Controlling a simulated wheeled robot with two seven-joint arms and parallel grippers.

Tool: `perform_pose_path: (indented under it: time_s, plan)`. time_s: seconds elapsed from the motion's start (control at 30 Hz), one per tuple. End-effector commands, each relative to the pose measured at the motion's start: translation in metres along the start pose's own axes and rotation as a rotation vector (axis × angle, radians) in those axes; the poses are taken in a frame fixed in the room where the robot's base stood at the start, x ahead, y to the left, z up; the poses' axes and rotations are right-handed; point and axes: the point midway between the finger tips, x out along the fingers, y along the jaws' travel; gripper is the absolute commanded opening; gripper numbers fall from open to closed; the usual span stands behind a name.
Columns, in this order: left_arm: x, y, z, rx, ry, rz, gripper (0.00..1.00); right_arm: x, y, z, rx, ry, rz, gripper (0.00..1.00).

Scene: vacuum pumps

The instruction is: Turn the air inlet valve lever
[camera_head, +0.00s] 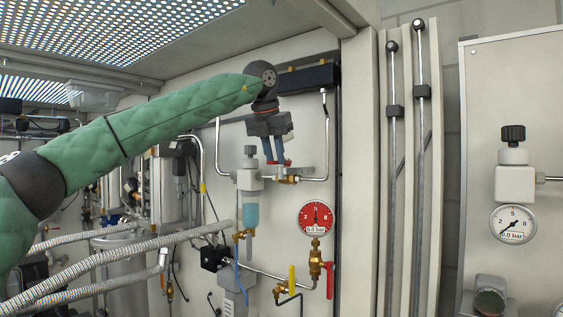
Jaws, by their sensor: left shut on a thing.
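My left gripper (277,160) hangs down from the end of the green padded arm, in front of the pale panel. It is shut on a small lever with a red part (287,162) on the brass inlet valve (286,179). The fingers cover most of this lever, so its exact angle is hard to tell. The valve sits in the pipe line just right of a filter with a clear blue bowl (250,210). My right gripper is not in view.
Below are a red pressure gauge (316,217), a yellow lever (292,279) and a red lever (329,280). Pipes run on both sides of the valve. Ribbed hoses (130,255) cross the lower left. Vertical rods (421,150) and another gauge (513,224) stand to the right.

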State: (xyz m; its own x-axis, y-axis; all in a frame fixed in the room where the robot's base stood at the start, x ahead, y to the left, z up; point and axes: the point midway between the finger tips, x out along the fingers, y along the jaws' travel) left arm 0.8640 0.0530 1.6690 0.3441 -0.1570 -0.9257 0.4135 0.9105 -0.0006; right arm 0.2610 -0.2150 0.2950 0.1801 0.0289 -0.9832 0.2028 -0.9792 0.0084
Motion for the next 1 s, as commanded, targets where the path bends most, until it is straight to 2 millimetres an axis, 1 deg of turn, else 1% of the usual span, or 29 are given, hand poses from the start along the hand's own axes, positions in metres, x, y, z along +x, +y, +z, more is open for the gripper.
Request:
perform_pose_path:
  time_s: [0.03, 0.2, 0.4, 0.97, 1.0]
  plan:
    - [-0.006, 0.003, 0.001, 0.028, -0.006, -0.016, 0.0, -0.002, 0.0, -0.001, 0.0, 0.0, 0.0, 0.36]
    - [-0.007, 0.011, 0.002, 0.115, -0.006, -0.05, 0.0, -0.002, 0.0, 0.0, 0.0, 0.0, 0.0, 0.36]
    - [-0.007, 0.017, 0.002, 0.174, -0.007, -0.074, 0.0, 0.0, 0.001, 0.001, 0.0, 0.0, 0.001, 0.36]
    - [-0.009, 0.02, 0.003, 0.198, -0.01, -0.083, 0.0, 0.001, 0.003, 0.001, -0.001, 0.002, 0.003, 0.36]
    - [-0.009, 0.021, 0.003, 0.198, -0.01, -0.083, 0.25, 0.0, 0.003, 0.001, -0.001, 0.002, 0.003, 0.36]
